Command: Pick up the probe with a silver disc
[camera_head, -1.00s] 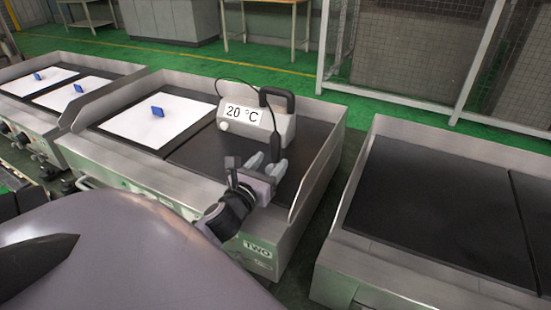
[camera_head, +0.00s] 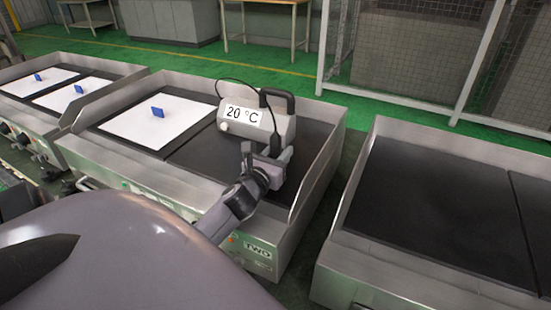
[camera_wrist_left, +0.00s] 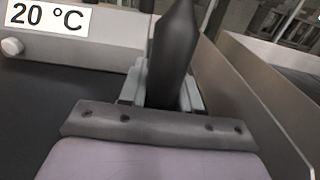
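The black probe handle (camera_wrist_left: 175,50) stands upright between my left gripper's fingers in the left wrist view. In the head view the probe (camera_head: 275,146) is at the front right of the thermometer unit (camera_head: 240,113), which reads 20 °C. A thin black cable runs from the unit towards it. My left gripper (camera_head: 268,151) is around the handle, its fingers (camera_wrist_left: 160,92) close on either side. I cannot tell whether they press on it. The probe's lower end and any silver disc are hidden. My right gripper is not in view.
The unit rests on the black plate (camera_head: 195,158) of griddle two, with raised metal side walls (camera_head: 318,175). A white plate (camera_head: 140,130) with a blue tag (camera_head: 157,112) lies to the left. Another black griddle (camera_head: 430,210) stands to the right.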

